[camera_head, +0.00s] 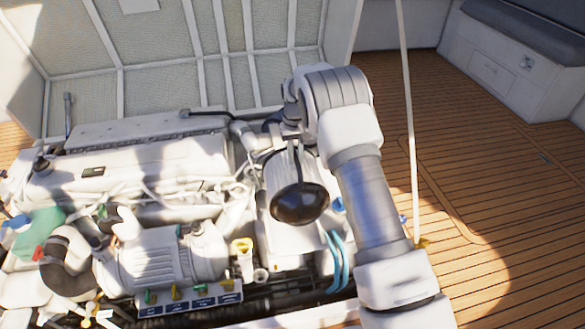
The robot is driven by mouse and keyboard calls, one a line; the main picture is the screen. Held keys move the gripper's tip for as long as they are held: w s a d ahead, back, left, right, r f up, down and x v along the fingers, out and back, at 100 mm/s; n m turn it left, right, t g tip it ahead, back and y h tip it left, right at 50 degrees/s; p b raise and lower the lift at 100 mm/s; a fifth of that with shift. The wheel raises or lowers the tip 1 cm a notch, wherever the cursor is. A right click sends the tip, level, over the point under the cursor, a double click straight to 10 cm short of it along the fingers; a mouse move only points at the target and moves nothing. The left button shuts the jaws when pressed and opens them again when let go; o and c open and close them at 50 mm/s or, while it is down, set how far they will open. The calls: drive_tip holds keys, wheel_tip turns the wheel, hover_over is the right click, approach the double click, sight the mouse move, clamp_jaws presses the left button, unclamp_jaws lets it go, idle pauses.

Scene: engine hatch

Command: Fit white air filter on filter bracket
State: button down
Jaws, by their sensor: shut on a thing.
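The white air filter (287,170) is a pale cylinder with a dark, rounded end (300,204) facing the camera. It is right of the middle of the view, over the right end of the engine. My gripper (292,128) is at the filter's far upper end and is shut on it. The fingers are small and partly hidden by my wrist and arm, which reach in from the lower right. I cannot make out the filter bracket; the filter and my arm cover part of that area. I cannot tell whether the filter touches anything behind it.
The white engine (130,168) with hoses and pipes fills the left. A cylindrical unit (165,258) and a labelled valve panel (190,303) are in front. Light-blue hoses (336,262) run below the filter. A pale upright pole (408,110) stands right of my arm. The wooden deck (500,200) is clear.

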drive_tip(key=shift+w+a+f+b, duration=0.2)
drive_tip(key=shift+a+f, duration=0.05)
drive_tip(key=shift+f, duration=0.2)
drive_tip(key=shift+w+a+f+b, duration=0.2)
drive_tip(key=shift+f, duration=0.3)
drive_tip(key=shift+f+b, duration=3.4)
drive_tip(key=shift+f, duration=2.75)
drive_tip(key=c, duration=0.9)
unclamp_jaws()
drive_tip(key=shift+o, duration=0.8)
drive_tip(key=shift+s, duration=0.1)
drive_tip(key=shift+f, duration=0.1)
wheel_tip(320, 180, up, 18)
drive_tip(key=p, duration=0.4)
drive_tip(key=shift+f+p, duration=0.2)
drive_tip(key=shift+p, duration=0.1)
